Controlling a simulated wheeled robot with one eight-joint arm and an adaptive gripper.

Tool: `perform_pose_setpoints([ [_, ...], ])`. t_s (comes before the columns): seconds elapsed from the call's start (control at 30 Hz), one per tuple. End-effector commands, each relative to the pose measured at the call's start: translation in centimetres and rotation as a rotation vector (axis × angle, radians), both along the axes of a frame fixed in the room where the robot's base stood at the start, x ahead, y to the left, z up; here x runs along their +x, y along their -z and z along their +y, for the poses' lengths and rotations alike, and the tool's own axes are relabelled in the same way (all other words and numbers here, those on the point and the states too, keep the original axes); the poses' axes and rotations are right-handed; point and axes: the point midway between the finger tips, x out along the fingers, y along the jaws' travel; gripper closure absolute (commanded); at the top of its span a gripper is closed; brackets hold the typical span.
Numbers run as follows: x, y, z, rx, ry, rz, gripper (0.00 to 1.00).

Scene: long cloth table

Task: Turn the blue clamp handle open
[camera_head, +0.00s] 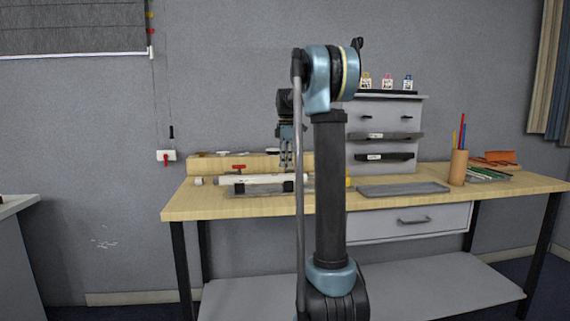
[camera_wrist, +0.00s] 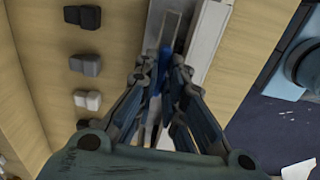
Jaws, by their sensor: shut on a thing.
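My gripper (camera_head: 286,163) points down over the work on the left half of the table. In the wrist view my gripper (camera_wrist: 163,78) is shut on the blue clamp handle (camera_wrist: 165,58), which shows as a narrow blue strip between the fingertips. Much of the handle is hidden by the fingers, and I cannot make it out in the head view. A white bar (camera_head: 250,179) lies along a grey base (camera_head: 232,191) under the gripper. A red handle (camera_head: 238,167) stands at the left part of this fixture.
Several small blocks, among them a grey one (camera_wrist: 86,64), sit on the wooden ledge beside the fixture. A grey tray (camera_head: 403,189), a pencil cup (camera_head: 458,167) and a grey drawer cabinet (camera_head: 384,130) stand to the right. The table's left front is clear.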

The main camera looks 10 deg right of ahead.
Motion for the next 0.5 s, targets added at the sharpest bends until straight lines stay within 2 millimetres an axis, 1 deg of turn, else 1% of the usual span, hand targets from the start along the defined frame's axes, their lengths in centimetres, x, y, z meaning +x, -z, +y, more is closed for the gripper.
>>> perform_pose_setpoints([
  [0.2, 0.26, -0.06, -0.21, -0.003, -0.033, -0.006, 1.0],
  [0.5, 0.29, -0.06, -0.2, -0.003, -0.037, -0.006, 1.0],
])
